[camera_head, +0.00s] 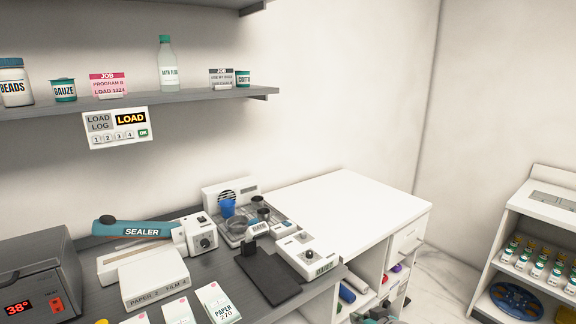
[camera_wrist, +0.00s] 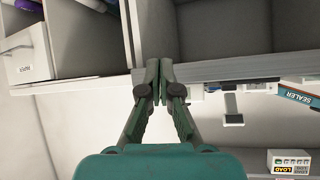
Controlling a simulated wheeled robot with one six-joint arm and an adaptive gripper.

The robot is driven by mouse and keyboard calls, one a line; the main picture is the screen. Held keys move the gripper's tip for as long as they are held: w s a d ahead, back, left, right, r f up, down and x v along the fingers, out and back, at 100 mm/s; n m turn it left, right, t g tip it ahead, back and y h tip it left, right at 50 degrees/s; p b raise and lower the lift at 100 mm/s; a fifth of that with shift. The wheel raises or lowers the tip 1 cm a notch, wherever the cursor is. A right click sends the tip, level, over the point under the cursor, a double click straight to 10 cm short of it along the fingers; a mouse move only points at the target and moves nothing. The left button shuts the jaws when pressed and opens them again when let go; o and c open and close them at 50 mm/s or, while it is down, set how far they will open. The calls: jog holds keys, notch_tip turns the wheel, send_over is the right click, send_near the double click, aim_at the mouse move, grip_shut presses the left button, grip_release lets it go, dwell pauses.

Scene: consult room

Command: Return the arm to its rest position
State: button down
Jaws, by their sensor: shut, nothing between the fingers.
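My gripper (camera_wrist: 158,70) shows in the wrist view with its two dark green fingers together at the tips and nothing between them. The picture there is upside down. The fingertips appear in front of the edge of a grey counter and an open compartment (camera_wrist: 215,28). I cannot judge the distance to them. In the head view, a grey-green part (camera_head: 378,315) is cut off at the bottom edge, and I cannot tell if it is my arm.
A grey counter holds a sealer (camera_head: 140,230), a device with a blue cup (camera_head: 228,208) and a dark plate (camera_head: 268,272). The white worktop (camera_head: 345,205) is bare. A shelf (camera_head: 190,97) hangs above. A white rack (camera_head: 540,215) with several bottles stands at right.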

jog(key=s+f+m+t+h, duration=0.1)
jog(key=s+f, duration=0.4)
jog(key=s, duration=0.5)
jog(key=s+f+m+h, duration=0.1)
jog(key=s+f, duration=0.3)
jog(key=s, duration=0.5)
jog(key=s+f+m+t+h, duration=0.15)
jog(key=s+f, duration=0.35)
jog(key=s, duration=0.5)
jog(key=s+r+t, duration=0.1)
jog(key=s+r, duration=0.6)
jog(key=s, duration=0.5)
jog(key=s+r+t, duration=0.1)
jog(key=s+r, duration=0.6)
jog(key=s, duration=0.6)
jog(key=shift+s+r+h, duration=0.2)
jog(key=shift+r+h, duration=0.05)
jog(key=shift+h, duration=0.2)
jog(key=shift+a, duration=0.1)
